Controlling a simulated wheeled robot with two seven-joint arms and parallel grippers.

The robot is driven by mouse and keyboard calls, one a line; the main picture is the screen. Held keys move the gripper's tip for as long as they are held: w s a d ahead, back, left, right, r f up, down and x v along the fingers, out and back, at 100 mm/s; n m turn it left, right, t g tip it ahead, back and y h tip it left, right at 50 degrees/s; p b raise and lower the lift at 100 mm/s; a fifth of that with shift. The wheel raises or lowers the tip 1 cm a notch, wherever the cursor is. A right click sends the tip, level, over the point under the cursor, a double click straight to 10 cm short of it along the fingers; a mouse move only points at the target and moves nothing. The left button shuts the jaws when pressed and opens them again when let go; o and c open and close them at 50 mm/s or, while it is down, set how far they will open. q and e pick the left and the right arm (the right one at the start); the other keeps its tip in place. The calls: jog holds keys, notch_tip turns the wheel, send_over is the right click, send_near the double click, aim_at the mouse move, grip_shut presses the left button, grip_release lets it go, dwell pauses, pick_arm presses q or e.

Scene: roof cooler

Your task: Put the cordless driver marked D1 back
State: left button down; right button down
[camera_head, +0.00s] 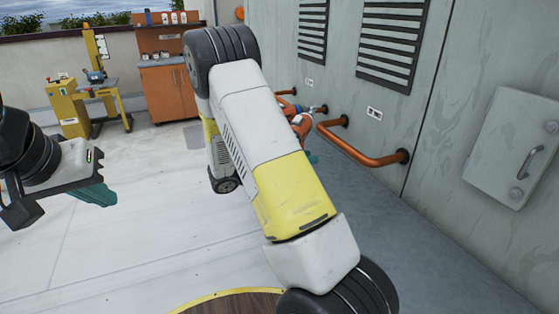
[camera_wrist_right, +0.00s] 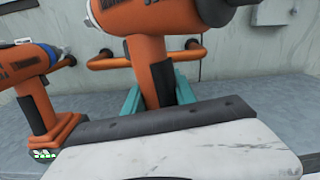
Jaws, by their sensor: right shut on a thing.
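An orange cordless driver (camera_wrist_right: 141,55) with a black grip fills the middle of the right wrist view, its top cut off by the frame. My right gripper (camera_wrist_right: 158,92) is shut on its handle, with a teal finger on each side. No D1 mark is readable on it. A second orange driver (camera_wrist_right: 36,95) with a blue collar stands upright to its left, apart from my fingers. In the head view my right arm hides most of this, leaving orange driver parts (camera_head: 300,125) and a teal fingertip (camera_head: 312,157). My left gripper (camera_head: 95,193) is at the left, its finger gap not visible.
Copper pipes (camera_head: 360,150) stick out from the grey wall, close behind the drivers. A wall hatch (camera_head: 515,145) is at the right. An orange cabinet (camera_head: 168,92) and a yellow cart (camera_head: 68,108) stand at the back. The pale floor at left is clear.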

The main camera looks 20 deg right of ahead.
jog(key=shift+w+d+f, duration=1)
jog(key=shift+w+d, duration=0.05)
jog(key=shift+d, duration=0.2)
jog(key=shift+w+d+f, duration=0.95)
jog(key=shift+w+d, duration=0.1)
jog(key=shift+d, duration=0.2)
jog(key=shift+f, duration=0.1)
jog(key=c, duration=1)
grip_release()
jog(key=shift+f, duration=0.15)
